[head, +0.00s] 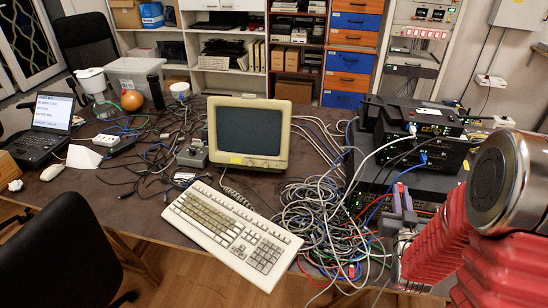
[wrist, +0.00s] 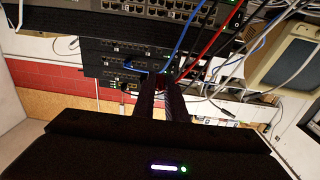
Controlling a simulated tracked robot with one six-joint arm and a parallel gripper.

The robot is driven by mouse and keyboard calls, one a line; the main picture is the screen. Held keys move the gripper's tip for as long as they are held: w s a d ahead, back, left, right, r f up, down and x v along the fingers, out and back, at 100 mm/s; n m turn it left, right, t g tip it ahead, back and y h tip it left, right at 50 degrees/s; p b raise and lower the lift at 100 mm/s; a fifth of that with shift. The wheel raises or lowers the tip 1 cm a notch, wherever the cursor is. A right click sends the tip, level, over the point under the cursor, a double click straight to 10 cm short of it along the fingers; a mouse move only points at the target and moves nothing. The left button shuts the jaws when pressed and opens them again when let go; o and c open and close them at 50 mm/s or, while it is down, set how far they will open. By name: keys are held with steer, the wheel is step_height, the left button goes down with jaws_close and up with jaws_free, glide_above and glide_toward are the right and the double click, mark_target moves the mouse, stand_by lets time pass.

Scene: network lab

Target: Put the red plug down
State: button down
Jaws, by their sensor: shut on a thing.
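My gripper (wrist: 163,84) is shut, its two dark fingers close together in the middle of the wrist view. A red cable (wrist: 208,48) runs down to the fingertips, where the red plug is held; the plug itself is mostly hidden between the fingers. In the head view my gripper (head: 402,198) is beside the front of the stacked network gear at the right end of the table. A red cable (head: 374,208) runs to it there. I cannot tell from these frames whether the plug touches a port.
Stacked switches (head: 420,140) stand close behind my gripper. A tangle of cables (head: 315,215) lies left of it. A beige keyboard (head: 232,232) and an old monitor (head: 249,132) stand further left. A blue cable (wrist: 182,42) passes close to my fingers.

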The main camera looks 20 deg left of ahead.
steer(key=s+d+f, duration=0.2)
steer(key=d+f, duration=0.1)
steer(key=d, duration=0.5)
steer(key=s+d+f, duration=0.2)
steer(key=d, duration=0.6)
steer(key=s+d+f, duration=0.2)
steer(key=s+d, duration=0.4)
steer(key=s+d+f, duration=0.3)
steer(key=s+d, duration=0.2)
steer(key=d, duration=0.1)
steer(key=shift+s+d+f+y, duration=0.2)
steer(key=shift+s+f+y, duration=0.1)
steer(key=shift+s, duration=0.1)
steer(key=shift+f, duration=0.1)
steer(key=shift+f, duration=2.8)
steer(key=shift+f, duration=2)
